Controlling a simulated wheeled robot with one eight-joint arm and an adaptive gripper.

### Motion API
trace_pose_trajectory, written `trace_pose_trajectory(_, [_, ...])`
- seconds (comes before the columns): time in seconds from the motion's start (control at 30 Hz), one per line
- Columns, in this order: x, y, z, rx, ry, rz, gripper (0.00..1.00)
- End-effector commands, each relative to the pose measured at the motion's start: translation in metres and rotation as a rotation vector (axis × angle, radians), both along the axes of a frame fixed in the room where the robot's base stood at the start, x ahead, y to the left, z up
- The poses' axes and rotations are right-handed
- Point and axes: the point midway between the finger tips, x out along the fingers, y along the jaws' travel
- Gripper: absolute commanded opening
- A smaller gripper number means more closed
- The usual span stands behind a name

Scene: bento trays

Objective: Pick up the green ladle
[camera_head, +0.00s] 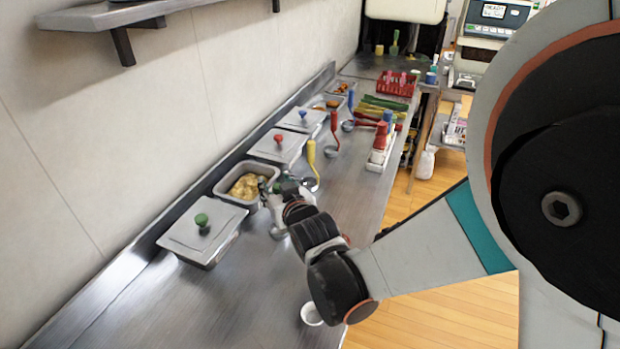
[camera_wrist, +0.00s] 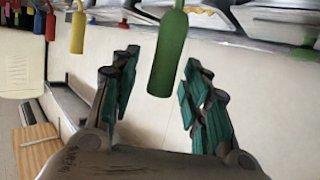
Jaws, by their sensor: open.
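The green ladle's handle (camera_wrist: 167,55) shows in the wrist view, reaching down from the top edge to between the two fingers. My gripper (camera_wrist: 160,72) is open, with a teal-padded finger on each side of the handle and a visible gap on both sides. In the head view my gripper (camera_head: 284,187) is at the counter beside the open pan of yellowish food. There the ladle's green handle is mostly hidden by my gripper, and what looks like its metal bowl (camera_head: 278,232) shows just below.
A lidded pan with a green knob (camera_head: 201,220) stands nearer. Beyond my gripper are the yellow ladle (camera_head: 312,156), the blue ladle (camera_head: 350,102), the red ladle (camera_head: 334,124) and more lidded pans. A white bottle rack (camera_head: 383,152) is to the right. The near counter is mostly clear.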

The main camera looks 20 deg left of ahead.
Motion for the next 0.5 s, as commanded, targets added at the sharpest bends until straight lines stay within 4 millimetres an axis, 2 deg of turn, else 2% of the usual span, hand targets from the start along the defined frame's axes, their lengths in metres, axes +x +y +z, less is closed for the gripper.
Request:
trace_pose_trajectory(0.17, [-0.0002, 0.0000, 0.0001, 0.000, 0.000, 0.000, 0.43])
trace_pose_trajectory(0.37, [-0.0001, -0.0001, 0.0000, 0.000, 0.000, 0.000, 0.00])
trace_pose_trajectory(0.5, [0.0000, -0.0001, 0.0002, 0.000, 0.000, 0.000, 0.00])
